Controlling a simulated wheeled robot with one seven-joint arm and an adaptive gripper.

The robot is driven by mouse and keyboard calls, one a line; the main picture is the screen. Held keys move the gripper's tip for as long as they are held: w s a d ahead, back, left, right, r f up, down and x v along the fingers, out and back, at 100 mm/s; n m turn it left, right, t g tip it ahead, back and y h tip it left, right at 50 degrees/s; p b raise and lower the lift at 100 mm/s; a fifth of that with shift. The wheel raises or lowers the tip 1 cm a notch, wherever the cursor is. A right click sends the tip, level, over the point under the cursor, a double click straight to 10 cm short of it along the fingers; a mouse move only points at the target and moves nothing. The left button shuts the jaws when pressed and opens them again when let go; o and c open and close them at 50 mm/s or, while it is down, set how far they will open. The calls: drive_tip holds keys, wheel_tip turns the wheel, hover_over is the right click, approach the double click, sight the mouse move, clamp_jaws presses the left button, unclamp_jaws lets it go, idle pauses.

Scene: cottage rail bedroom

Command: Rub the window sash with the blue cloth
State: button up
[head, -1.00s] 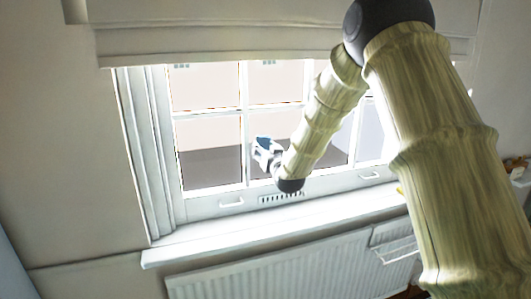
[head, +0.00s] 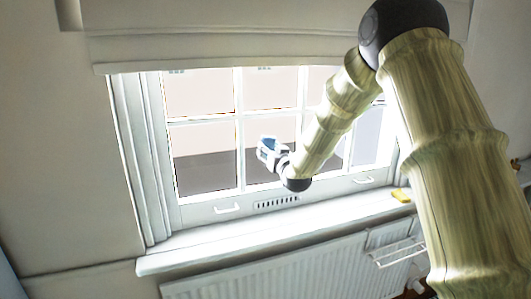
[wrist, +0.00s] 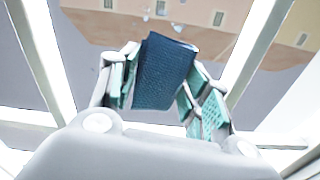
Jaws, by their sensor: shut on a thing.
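The blue cloth (wrist: 165,72) is a dark blue folded piece between the green-padded fingers of my gripper (wrist: 160,95) in the wrist view. In the head view my gripper (head: 268,150) is small, in front of the window, with a bit of the blue cloth (head: 267,143) showing. The gripper is shut on the cloth. The white window sash (head: 239,130) has several panes split by thin bars; its bars also show around the gripper in the wrist view (wrist: 250,45). I cannot tell whether the cloth touches the sash.
A white sill (head: 190,258) runs below the window, with a yellow item (head: 401,195) at its right end. A radiator (head: 260,280) with a wire rack (head: 398,250) is underneath. A pale blind (head: 220,50) hangs over the window top.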

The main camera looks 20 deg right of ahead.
sight(287, 145)
drive_tip(key=shift+w+d, duration=0.15)
drive_tip(key=shift+d, duration=3.95)
drive_tip(key=shift+s+f, duration=0.1)
drive_tip(key=shift+s, duration=0.3)
drive_tip(key=shift+s+b, duration=0.35)
drive_tip(key=shift+s, duration=2.2)
drive_tip(key=shift+s+d, duration=0.1)
drive_tip(key=shift+s, duration=0.05)
drive_tip(key=s, duration=0.2)
drive_tip(key=shift+s, duration=0.35)
